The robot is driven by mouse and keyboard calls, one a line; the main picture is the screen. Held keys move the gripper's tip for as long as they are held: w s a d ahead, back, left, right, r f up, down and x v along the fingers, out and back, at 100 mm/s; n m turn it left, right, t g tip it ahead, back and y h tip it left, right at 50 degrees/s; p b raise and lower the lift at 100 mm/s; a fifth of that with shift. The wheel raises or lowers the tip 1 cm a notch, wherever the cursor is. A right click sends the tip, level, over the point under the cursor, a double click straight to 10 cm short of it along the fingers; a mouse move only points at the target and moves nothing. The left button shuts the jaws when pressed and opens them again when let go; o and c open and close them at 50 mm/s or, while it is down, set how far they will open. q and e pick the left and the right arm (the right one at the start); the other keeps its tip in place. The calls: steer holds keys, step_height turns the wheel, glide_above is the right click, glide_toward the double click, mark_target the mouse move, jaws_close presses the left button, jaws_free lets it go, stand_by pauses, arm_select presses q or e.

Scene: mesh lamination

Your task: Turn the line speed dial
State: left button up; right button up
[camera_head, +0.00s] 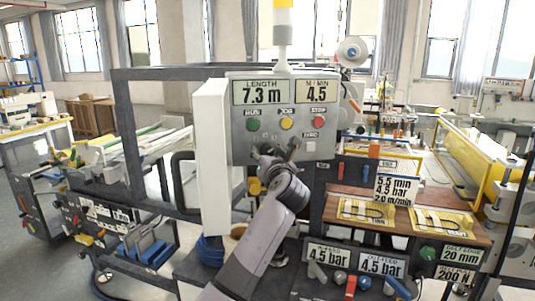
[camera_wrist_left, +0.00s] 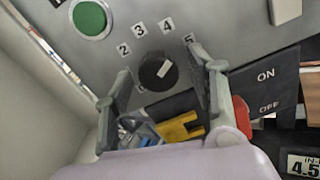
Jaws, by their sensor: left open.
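The line speed dial (camera_wrist_left: 158,72) is a round black knob with a white pointer mark on the grey control panel. Numbers 2, 3, 4 and 5 are printed around it in the left wrist view. My left gripper (camera_wrist_left: 160,85) is open, with one finger on each side of the dial; I cannot tell whether they touch it. In the head view my left gripper (camera_head: 277,152) is at the lower part of the control panel (camera_head: 240,122) and mostly covers the dial. The panel displays read 7.3 m and, under M/MIN, 4.5. My right gripper is not in view.
Green (camera_head: 253,124), yellow (camera_head: 287,123) and red (camera_head: 318,122) buttons sit just above the gripper. A wooden shelf (camera_head: 345,205) with yellow sample sheets lies to the right, above gauges and knobs.

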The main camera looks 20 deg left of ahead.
arm_select(q)
steer(key=c, duration=1.1)
steer(key=shift+c, duration=0.2)
